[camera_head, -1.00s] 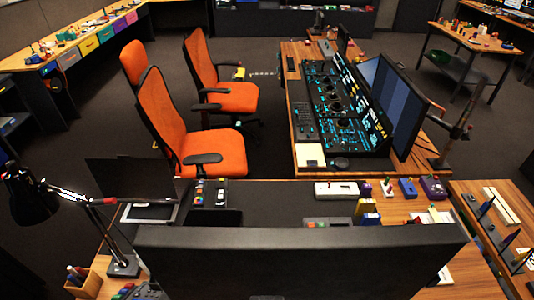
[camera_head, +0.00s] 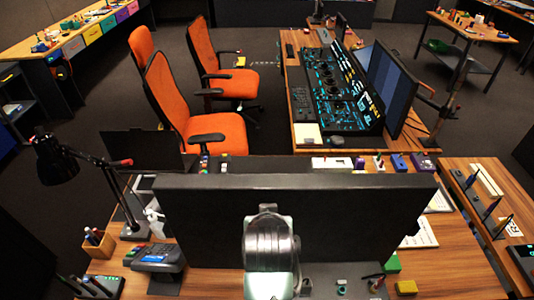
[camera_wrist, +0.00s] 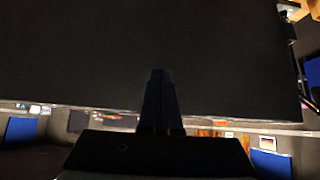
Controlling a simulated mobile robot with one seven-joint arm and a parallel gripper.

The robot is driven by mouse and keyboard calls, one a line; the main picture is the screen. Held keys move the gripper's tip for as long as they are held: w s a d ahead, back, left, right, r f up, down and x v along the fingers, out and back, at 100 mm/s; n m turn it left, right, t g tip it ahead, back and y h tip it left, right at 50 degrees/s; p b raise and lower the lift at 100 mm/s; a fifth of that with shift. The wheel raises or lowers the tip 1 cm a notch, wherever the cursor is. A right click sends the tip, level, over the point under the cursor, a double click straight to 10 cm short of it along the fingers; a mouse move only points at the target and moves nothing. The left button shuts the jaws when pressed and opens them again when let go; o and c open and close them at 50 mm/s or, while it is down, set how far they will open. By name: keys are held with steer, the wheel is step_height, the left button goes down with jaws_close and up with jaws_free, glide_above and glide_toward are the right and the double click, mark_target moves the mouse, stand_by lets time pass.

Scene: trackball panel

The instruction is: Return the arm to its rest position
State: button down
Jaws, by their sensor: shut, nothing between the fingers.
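My gripper (camera_wrist: 160,75) shows at the bottom middle of the wrist view, its two dark fingers together and nothing held between them. A large flat black surface fills most of the wrist view beyond the fingers; I cannot tell how far off it is. In the head view a pale, silvery part of my arm rises at the bottom centre, in front of the black monitor back (camera_head: 300,215). My gripper itself does not show there. The control panel (camera_head: 335,105) with lit cyan keys lies on the wooden desk farther back.
A black desk lamp (camera_head: 58,160) and a pen holder (camera_head: 98,243) stand at left. A phone-like device (camera_head: 157,258) sits on the near desk. Orange chairs (camera_head: 190,105) stand behind the monitor. Small blocks (camera_head: 404,287) lie at right. Open floor (camera_head: 420,75) shows beyond.

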step_height(320, 180, up, 27)
steer(key=t, duration=0.8)
steer(key=s+r+t+b, duration=1)
steer(key=s+r+b, duration=0.3)
steer(key=r, duration=0.1)
steer(key=shift+a+t, duration=0.15)
steer(key=shift+t, duration=0.25)
steer(key=shift+w, duration=0.1)
